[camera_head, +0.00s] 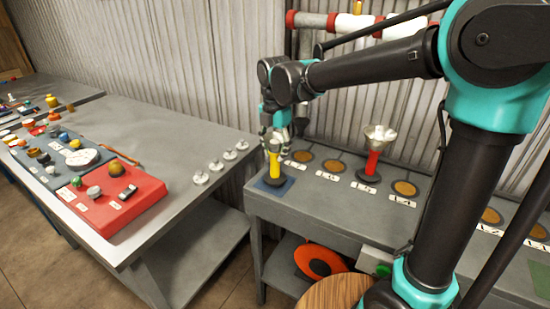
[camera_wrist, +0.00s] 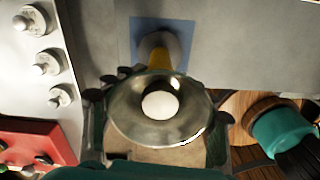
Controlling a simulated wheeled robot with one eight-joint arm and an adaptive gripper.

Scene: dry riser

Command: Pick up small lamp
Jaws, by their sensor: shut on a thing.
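The small lamp has a yellow stem (camera_head: 275,168) and a dark round base. It is upright over a blue square (camera_head: 273,186) at the left end of the grey bench. In the wrist view its shiny metal reflector (camera_wrist: 128,112) with a white bulb fills the middle, with part of the yellow stem (camera_wrist: 158,60) beyond it. My gripper (camera_head: 275,143) is shut on the lamp's upper part, its dark fingers showing on both sides of the reflector. I cannot tell whether the base touches the blue square.
A similar lamp with a red stem (camera_head: 372,163) stands to the right on the bench, among brown discs and labels. A left table (camera_head: 190,205) holds a red panel (camera_head: 120,205) and several small silver pieces (camera_head: 215,165). An orange disc (camera_head: 318,261) sits below the bench.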

